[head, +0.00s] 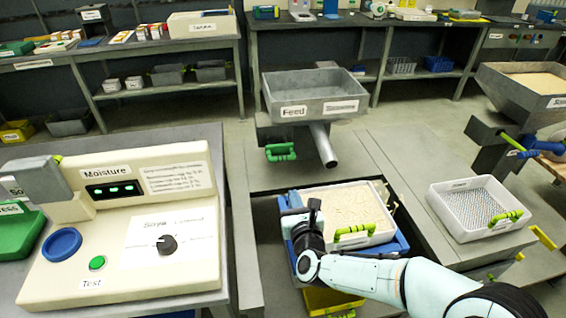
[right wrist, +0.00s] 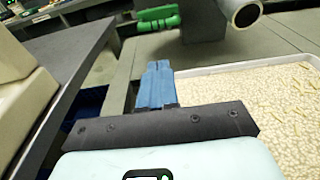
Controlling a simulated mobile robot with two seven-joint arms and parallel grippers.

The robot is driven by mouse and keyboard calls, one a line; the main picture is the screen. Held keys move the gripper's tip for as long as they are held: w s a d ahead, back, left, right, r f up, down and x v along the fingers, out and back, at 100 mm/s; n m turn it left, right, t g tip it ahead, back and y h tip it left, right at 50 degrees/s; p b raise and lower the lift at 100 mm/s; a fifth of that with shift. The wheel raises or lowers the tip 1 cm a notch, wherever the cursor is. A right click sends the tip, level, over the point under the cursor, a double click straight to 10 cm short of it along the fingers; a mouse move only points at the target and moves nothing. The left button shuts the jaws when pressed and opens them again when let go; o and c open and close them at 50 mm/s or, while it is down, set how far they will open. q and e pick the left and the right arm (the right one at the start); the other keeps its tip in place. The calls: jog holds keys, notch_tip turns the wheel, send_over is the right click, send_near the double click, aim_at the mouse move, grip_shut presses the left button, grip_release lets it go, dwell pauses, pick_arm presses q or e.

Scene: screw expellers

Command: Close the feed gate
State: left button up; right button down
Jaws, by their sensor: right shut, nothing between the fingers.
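The grey feed hopper (head: 313,95), labelled Feed, stands at the centre of the head view. Below its front left is the feed gate's green handle (head: 281,152), which also shows at the top of the right wrist view (right wrist: 158,20). I cannot tell whether the gate is open or shut. My right gripper (head: 294,199) is below and nearer than the handle, clearly apart from it. In the right wrist view its blue fingers (right wrist: 155,85) are together and empty, pointing towards the handle. My left gripper is not in view.
A metal chute (head: 323,145) slopes down right of the handle. A white tray (head: 386,228) of pale grain sits beside my right gripper. The moisture tester (head: 120,225) stands left, and a mesh-bottomed tray (head: 446,218) lies right. Open space separates the gripper from the handle.

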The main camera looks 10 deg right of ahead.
jog(key=w, duration=1.1)
jog(key=shift+f, duration=0.35)
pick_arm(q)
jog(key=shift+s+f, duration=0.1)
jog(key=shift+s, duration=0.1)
pick_arm(e)
jog(key=shift+w+r, duration=0.15)
jog(key=shift+w, duration=0.7)
